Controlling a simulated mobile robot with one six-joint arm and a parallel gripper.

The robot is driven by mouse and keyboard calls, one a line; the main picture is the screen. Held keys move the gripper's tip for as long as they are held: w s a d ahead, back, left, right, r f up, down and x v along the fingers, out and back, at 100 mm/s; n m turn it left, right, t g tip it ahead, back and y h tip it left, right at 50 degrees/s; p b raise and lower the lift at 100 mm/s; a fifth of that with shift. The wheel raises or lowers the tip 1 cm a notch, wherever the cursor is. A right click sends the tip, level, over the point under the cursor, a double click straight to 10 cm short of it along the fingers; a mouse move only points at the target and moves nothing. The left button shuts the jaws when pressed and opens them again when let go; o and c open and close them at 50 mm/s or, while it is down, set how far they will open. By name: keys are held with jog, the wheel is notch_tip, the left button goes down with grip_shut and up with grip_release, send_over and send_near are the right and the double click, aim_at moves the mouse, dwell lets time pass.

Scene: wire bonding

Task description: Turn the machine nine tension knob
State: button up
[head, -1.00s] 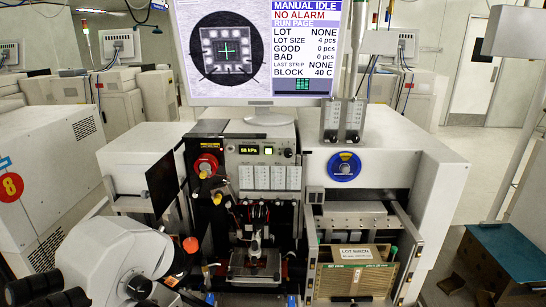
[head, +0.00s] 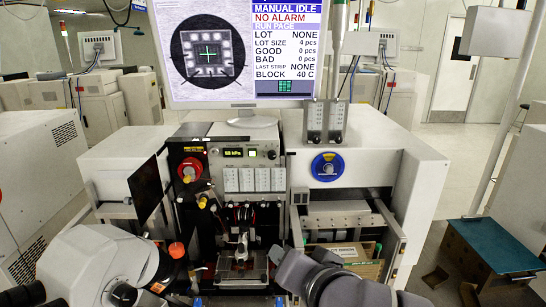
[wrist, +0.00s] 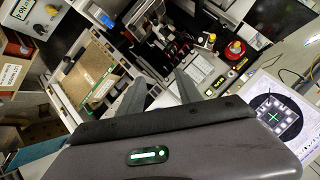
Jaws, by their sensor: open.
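The machine stands in front of me in the head view. Its front has a red round knob (head: 190,170), a blue round dial (head: 328,167) and a small black knob (head: 271,154) beside a lit pressure display. I cannot tell which is the tension knob. My gripper (head: 287,268) is low at the front, before the right part of the machine. In the wrist view my gripper (wrist: 157,86) has its two fingers apart, with nothing between them. It is away from all the knobs. The red knob (wrist: 235,48) also shows there, beyond the fingers to the upper right.
A cardboard box (head: 358,268) sits in the machine's right bay, partly behind my arm. A white microscope (head: 95,265) stands at the front left. The monitor (head: 288,50) is above the machine. A teal-topped box (head: 493,245) stands on the floor at right.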

jog(key=w+a+r+m+t+h, duration=0.1)
jog(key=w+a+r+m+t, duration=0.15)
jog(key=w+r+t, duration=0.35)
jog(key=h+p, duration=0.2)
jog(key=p, duration=1.2)
send_near(272, 156)
jog(key=shift+m+t, duration=0.3)
jog(key=shift+m, duration=0.05)
jog(key=w, duration=0.8)
jog(key=shift+w+f, duration=0.2)
jog(key=shift+f, duration=0.1)
jog(key=shift+c, duration=0.4)
grip_shut()
